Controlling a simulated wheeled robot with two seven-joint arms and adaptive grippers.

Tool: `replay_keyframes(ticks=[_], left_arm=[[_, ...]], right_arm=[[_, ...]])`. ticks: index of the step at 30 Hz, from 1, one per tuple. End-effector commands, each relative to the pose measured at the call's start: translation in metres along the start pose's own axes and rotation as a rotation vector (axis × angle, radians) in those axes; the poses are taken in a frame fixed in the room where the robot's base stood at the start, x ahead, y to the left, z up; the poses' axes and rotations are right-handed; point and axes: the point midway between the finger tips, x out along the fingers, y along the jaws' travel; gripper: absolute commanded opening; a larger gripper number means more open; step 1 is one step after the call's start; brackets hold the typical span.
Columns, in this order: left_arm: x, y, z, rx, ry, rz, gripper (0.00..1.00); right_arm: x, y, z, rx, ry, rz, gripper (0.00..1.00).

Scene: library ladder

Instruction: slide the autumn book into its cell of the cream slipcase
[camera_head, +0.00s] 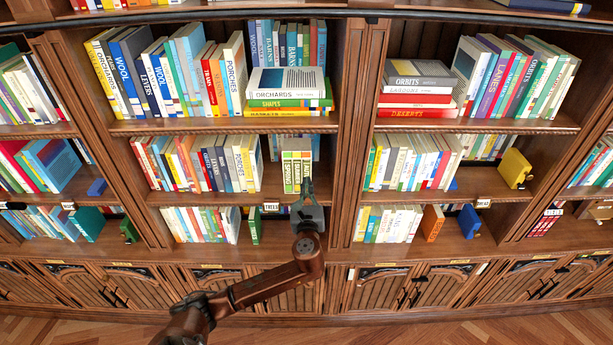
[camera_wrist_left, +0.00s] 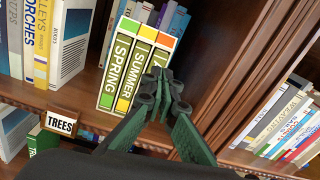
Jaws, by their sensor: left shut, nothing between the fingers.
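My left gripper (camera_head: 307,186) is shut and empty in front of the slipcase books on the middle shelf. In the left wrist view its closed fingertips (camera_wrist_left: 160,76) cover the lower part of a third green spine (camera_wrist_left: 162,56) with an orange top. That spine's title is mostly hidden, so I cannot be sure it is the autumn book. The spring book (camera_wrist_left: 115,70) and the summer book (camera_wrist_left: 135,72) stand upright to its left. Cream edges (camera_head: 296,156) show around the set. I cannot tell whether the fingertips touch the spine. My right gripper is not in view.
A row of books (camera_head: 210,165) stands left of the set. A wooden upright (camera_wrist_left: 225,65) rises close on the right. A TREES label (camera_wrist_left: 60,123) sits on the shelf edge, with a green book (camera_head: 255,226) below. Books (camera_wrist_left: 185,25) stand behind the set.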

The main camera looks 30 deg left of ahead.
Motion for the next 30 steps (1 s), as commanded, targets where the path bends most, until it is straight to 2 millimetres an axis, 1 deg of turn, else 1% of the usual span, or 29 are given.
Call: replay_keyframes(ticks=[1, 6, 9, 12, 16, 23, 25, 26, 28, 29, 30], left_arm=[[-0.012, 0.000, -0.001, -0.002, 0.003, -0.002, 0.00], [-0.043, 0.000, 0.000, -0.002, 0.003, -0.001, 0.00], [-0.056, 0.000, 0.000, -0.001, 0.002, -0.001, 0.00], [-0.063, 0.000, 0.000, -0.001, 0.002, 0.001, 0.00], [-0.067, 0.001, 0.001, -0.001, 0.001, 0.001, 0.00], [-0.066, 0.000, 0.001, 0.000, 0.000, 0.001, 0.00], [-0.065, 0.001, -0.003, -0.003, 0.005, 0.001, 0.00], [-0.064, 0.001, -0.007, -0.005, 0.011, 0.002, 0.00], [-0.060, 0.003, -0.024, -0.019, 0.033, 0.003, 0.00], [-0.058, 0.004, -0.035, -0.028, 0.046, 0.004, 0.00], [-0.054, 0.006, -0.052, -0.045, 0.070, 0.007, 0.00]], right_arm=[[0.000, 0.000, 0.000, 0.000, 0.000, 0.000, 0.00], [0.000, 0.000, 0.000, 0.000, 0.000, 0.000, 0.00], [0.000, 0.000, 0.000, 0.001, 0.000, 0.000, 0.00], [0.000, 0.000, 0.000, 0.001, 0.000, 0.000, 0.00], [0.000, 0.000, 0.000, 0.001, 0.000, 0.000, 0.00], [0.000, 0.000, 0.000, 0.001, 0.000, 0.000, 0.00], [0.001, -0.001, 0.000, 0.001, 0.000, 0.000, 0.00], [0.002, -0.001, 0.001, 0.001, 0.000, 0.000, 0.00], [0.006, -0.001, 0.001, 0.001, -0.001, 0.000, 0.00], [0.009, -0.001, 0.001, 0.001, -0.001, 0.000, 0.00], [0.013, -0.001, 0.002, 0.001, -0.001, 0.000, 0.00]])
